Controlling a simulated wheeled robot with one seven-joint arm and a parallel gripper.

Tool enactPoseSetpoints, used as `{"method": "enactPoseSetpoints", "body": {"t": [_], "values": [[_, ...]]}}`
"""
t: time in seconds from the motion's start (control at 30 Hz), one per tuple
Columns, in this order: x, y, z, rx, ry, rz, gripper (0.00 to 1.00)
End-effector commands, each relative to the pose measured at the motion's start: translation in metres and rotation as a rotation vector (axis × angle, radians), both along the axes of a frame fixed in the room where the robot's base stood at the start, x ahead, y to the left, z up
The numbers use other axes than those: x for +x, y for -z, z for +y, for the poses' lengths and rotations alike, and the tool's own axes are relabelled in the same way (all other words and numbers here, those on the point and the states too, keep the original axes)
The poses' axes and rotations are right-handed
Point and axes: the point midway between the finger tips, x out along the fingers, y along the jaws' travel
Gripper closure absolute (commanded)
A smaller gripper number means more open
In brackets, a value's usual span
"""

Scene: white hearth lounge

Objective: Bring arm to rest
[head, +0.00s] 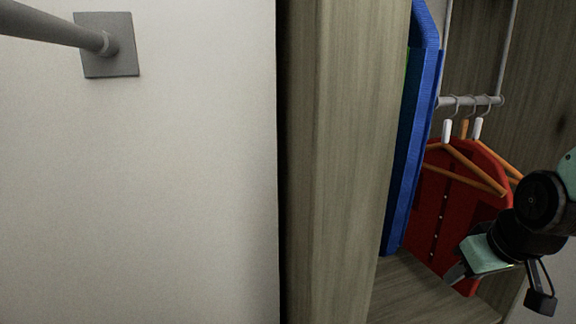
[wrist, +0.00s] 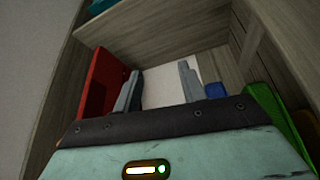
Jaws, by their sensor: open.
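My gripper (head: 498,286) is at the right of the head view, in front of the wardrobe opening, with its fingers spread apart and pointing down. In the wrist view my gripper (wrist: 159,88) shows two grey fingers with a clear gap between them and nothing held. A red garment (head: 462,210) hangs behind my gripper in the head view. It also shows left of the fingers in the wrist view (wrist: 100,88). My upper arm links are mostly cut off by the right edge of the head view.
A wooden wardrobe side panel (head: 340,160) stands left of the opening. A blue item (head: 405,150) stands just inside it. Hangers hang on a metal rail (head: 470,101). A pale wall (head: 150,190) fills the left, with a grey bar bracket (head: 120,55).

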Motion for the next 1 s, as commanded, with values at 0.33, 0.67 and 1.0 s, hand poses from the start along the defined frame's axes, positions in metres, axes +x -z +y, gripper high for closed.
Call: {"method": "enactPoseSetpoints", "body": {"t": [0.33, 0.67, 1.0], "values": [[-0.047, 0.025, -0.005, 0.010, 0.114, 0.253, 0.59], [-0.083, 0.041, 0.081, -0.015, -0.152, 0.322, 0.59], [-0.166, 0.060, 0.163, -0.096, -0.499, 0.422, 0.59]]}}
